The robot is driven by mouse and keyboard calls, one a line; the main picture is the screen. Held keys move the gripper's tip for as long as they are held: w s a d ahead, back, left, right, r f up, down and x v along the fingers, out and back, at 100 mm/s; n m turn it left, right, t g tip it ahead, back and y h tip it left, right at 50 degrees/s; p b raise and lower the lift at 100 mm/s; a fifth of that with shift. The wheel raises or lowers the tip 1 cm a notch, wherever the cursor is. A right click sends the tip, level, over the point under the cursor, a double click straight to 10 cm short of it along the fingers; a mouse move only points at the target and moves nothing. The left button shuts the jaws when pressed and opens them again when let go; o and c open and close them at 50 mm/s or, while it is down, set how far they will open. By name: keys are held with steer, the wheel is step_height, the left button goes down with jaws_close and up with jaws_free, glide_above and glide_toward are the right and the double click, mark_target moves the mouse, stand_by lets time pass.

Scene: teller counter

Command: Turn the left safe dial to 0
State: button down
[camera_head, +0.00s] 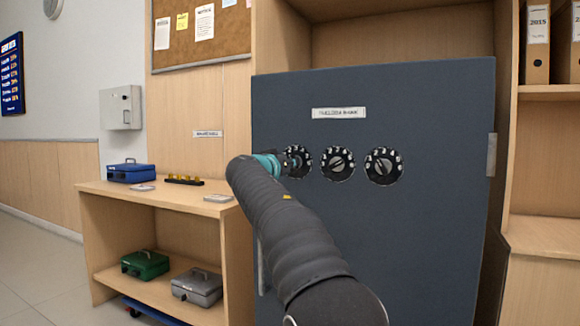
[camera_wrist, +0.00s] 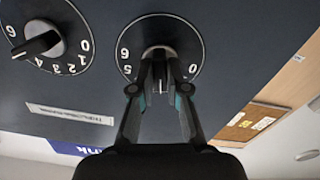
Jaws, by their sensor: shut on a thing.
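The left safe dial (camera_head: 300,149) is a black disc with white numbers on the dark blue safe door (camera_head: 430,230). My gripper (camera_head: 286,163) is at this dial, and my arm partly covers it. In the wrist view, the left dial (camera_wrist: 183,30) shows 5 and 6 at the left and 0 at the right. My gripper's fingers (camera_wrist: 160,62) are closed around its dark knob (camera_wrist: 157,51). A short white mark shows between the fingers below the knob. The dial's other numbers are hidden or unclear.
The middle dial (camera_head: 337,163) and right dial (camera_head: 383,166) sit to the right on the same door, close by. A wooden shelf unit (camera_head: 165,203) at the left bears a blue cash box (camera_head: 131,172). Green (camera_head: 145,265) and grey (camera_head: 197,288) boxes stand lower.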

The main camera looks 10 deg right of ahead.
steer(key=shift+n+p, duration=2.05)
steer(key=shift+n, duration=5.15)
steer(key=c, duration=1.2)
jaws_free()
steer(key=shift+o, duration=0.2)
steer(key=shift+s, duration=0.1)
steer(key=v, duration=1.2)
